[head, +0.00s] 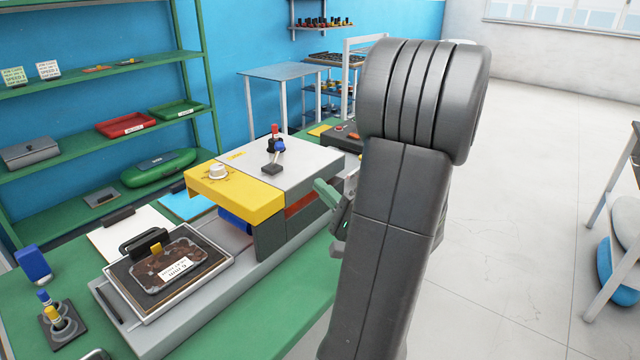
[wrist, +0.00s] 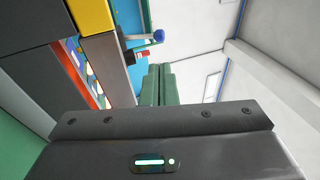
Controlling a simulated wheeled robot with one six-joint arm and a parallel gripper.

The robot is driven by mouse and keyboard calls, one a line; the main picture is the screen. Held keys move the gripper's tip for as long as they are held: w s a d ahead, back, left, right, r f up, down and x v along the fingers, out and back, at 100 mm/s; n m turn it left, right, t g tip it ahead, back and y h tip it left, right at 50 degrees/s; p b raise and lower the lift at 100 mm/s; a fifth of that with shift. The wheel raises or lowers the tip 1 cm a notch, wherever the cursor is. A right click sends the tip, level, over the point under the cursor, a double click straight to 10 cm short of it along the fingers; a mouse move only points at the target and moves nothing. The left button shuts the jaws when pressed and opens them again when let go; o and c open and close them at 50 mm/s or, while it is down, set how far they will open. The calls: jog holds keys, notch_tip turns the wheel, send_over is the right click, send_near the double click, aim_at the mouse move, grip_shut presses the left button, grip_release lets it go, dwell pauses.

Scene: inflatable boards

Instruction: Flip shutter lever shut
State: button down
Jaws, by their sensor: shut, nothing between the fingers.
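The machine (head: 310,161) has a pale top and a yellow front section with a white dial. A short lever with a blue knob (head: 280,146) rises from a dark block on that top, with a red knob (head: 274,128) right behind it. In the wrist view the blue-knobbed lever (wrist: 158,36) shows beyond the fingertips, with the red part below it. No label tells which is the shutter lever. My gripper (head: 322,187) has green fingers, shut and empty, beside the machine's right side. The fingers (wrist: 158,72) lie together in the wrist view, apart from the lever.
Small blue and yellow knobs (head: 62,322) stand at the green bench's front left. Shelves (head: 100,65) line the blue wall. Open floor lies right.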

aim_at(282, 149)
jog(key=p+x, duration=0.3)
jog(key=x, duration=0.8)
jog(key=shift+w+a+r, duration=0.2)
jog(key=shift+w+a, duration=0.05)
jog(key=shift+a, duration=0.05)
